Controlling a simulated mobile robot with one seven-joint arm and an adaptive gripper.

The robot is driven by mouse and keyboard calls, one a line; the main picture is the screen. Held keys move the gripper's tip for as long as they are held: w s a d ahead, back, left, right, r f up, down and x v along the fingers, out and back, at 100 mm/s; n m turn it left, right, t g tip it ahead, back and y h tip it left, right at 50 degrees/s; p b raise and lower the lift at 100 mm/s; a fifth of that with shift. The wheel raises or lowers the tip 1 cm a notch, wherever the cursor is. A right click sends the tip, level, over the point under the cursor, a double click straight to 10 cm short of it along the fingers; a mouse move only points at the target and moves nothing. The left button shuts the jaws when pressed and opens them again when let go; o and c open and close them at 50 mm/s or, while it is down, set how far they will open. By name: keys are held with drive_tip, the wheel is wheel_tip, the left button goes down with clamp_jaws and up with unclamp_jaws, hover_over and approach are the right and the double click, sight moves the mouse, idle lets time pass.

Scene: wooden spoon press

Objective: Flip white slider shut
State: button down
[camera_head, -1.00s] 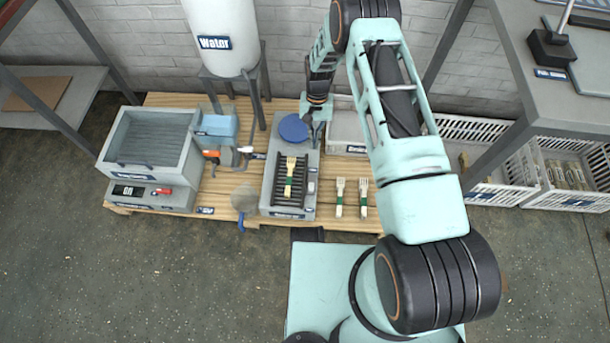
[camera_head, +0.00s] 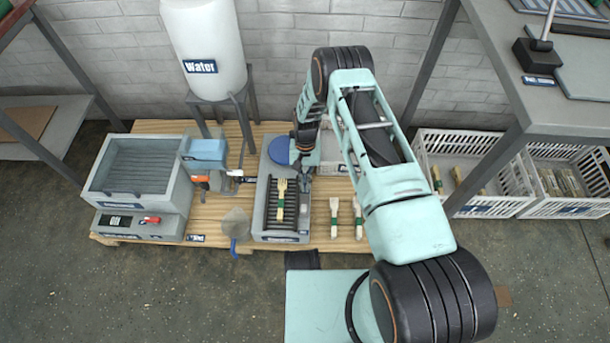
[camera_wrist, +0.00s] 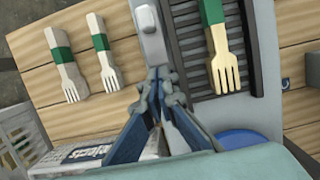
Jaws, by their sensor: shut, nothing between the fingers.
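The white slider (camera_wrist: 150,32) shows in the wrist view as a pale block with a rounded lower end, at the edge of the grey press (camera_wrist: 257,50). My gripper (camera_wrist: 160,76) is shut and empty, its fingertips close to the slider's lower end. I cannot tell whether they touch it. In the head view the press (camera_head: 262,205) stands on the wooden pallet, and my gripper (camera_head: 305,180) is low at its right side. The slider is too small and partly hidden there to make out. A wooden fork with a green band (camera_wrist: 222,50) lies on the press's black slats.
Two wooden forks (camera_wrist: 68,68) lie beside the press. A blue disc (camera_wrist: 240,139) sits at the press's far end, near my gripper. A labelled box (camera_wrist: 85,153) is close by. The grey basin (camera_head: 137,165) and water tank (camera_head: 205,40) stand to the left.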

sight(304, 202)
drive_tip(key=shift+s+a+f, duration=0.1)
drive_tip(key=shift+s+f, duration=0.15)
drive_tip(key=shift+s, duration=0.8)
drive_tip(key=shift+s+f, duration=0.2)
drive_tip(key=shift+s, duration=0.85)
drive_tip(key=shift+s+p, duration=0.75)
drive_tip(key=shift+s, duration=1.9)
drive_tip(key=v, duration=1.2)
drive_tip(key=shift+w, duration=0.2)
